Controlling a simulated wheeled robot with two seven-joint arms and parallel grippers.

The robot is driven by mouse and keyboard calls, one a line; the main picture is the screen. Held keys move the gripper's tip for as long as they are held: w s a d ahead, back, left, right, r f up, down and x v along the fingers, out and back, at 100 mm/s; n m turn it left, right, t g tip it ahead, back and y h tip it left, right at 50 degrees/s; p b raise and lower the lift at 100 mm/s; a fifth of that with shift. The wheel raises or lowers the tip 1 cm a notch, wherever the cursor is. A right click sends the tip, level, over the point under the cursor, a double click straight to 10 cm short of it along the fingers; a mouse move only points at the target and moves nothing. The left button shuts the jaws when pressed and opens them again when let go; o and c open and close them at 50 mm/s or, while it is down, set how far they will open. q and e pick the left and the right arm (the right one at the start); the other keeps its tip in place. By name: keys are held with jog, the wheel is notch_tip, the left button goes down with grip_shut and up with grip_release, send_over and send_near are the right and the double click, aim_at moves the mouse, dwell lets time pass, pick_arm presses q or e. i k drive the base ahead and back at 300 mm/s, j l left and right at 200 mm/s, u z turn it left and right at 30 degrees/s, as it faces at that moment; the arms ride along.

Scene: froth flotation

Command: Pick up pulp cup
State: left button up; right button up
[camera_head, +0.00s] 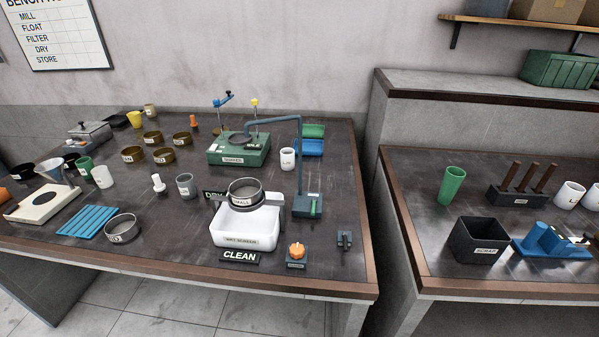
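I cannot read the word pulp on any cup. A grey cup with a small label (186,187) stands upright mid-table, left of the white wet screen basin (246,226). A white labelled cup (288,159) stands right of the green shaker (240,149). A plain white cup (103,177) and a green cup (84,168) stand at the left. On the right bench are a tall green cup (452,186) and two white cups, one at its right (569,195). Neither of my grippers shows in this view.
A sieve (243,192) rests over the basin, with a blue-grey tap post (301,170) beside it. A sieve pan (121,229) and blue rack (90,222) lie at front left. A black scrap bin (478,240) stands on the right bench. A gap separates the benches.

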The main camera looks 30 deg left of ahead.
aim_at(186, 185)
jog(key=k+u, duration=0.15)
jog(key=u, duration=1.5)
